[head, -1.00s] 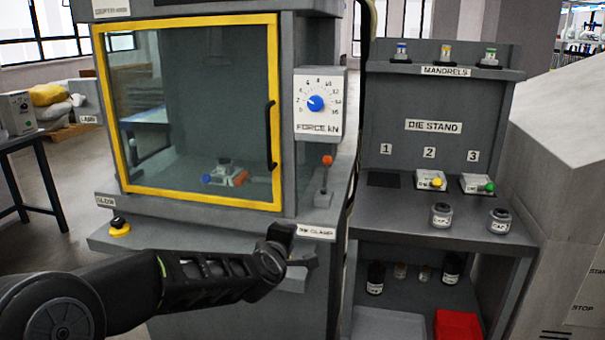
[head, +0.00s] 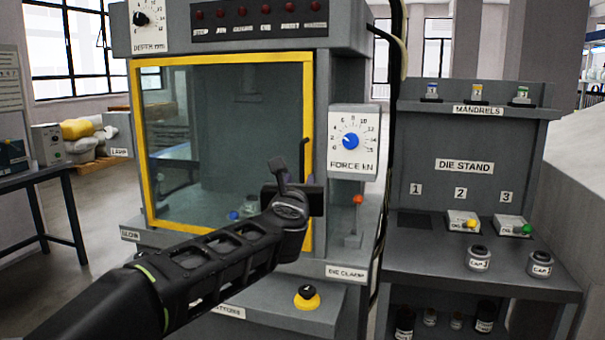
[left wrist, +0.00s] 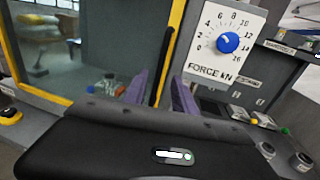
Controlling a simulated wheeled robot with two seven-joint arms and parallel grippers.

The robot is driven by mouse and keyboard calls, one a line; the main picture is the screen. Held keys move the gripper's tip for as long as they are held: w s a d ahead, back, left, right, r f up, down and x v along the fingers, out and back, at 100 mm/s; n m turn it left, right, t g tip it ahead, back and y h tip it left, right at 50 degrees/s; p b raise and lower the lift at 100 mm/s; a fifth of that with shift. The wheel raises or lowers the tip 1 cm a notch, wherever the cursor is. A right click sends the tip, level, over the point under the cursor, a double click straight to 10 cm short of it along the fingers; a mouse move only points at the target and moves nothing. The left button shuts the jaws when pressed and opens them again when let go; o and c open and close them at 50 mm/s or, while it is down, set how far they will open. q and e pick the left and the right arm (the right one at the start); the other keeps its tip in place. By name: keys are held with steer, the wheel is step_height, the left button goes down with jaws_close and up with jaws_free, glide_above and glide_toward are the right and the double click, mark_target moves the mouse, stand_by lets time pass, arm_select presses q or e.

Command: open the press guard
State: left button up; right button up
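The press guard (head: 220,62) is a clear panel in a yellow frame on the front of the grey press, and it is closed. Its black vertical handle (head: 303,152) is on the right side of the frame, its lower part hidden behind my gripper. My left gripper (head: 291,172) is in front of the handle's lower end. In the left wrist view its two purplish fingers (left wrist: 159,93) are apart, with the handle (left wrist: 163,62) showing between and beyond them. Contact with the handle cannot be told. My right gripper is out of view.
A force dial (head: 350,141) is right of the guard, above an orange-tipped lever (head: 357,215). A yellow-based black button (head: 307,297) is on the lower ledge. The die stand (head: 440,255) with dies and caps is to the right. A dark table (head: 40,175) stands at left.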

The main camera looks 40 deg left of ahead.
mark_target(302, 173)
arm_select(q)
steer(key=p+x, duration=0.1)
steer(key=x, duration=0.6)
steer(key=shift+w+a, duration=0.1)
jaws_close()
stand_by(1.3)
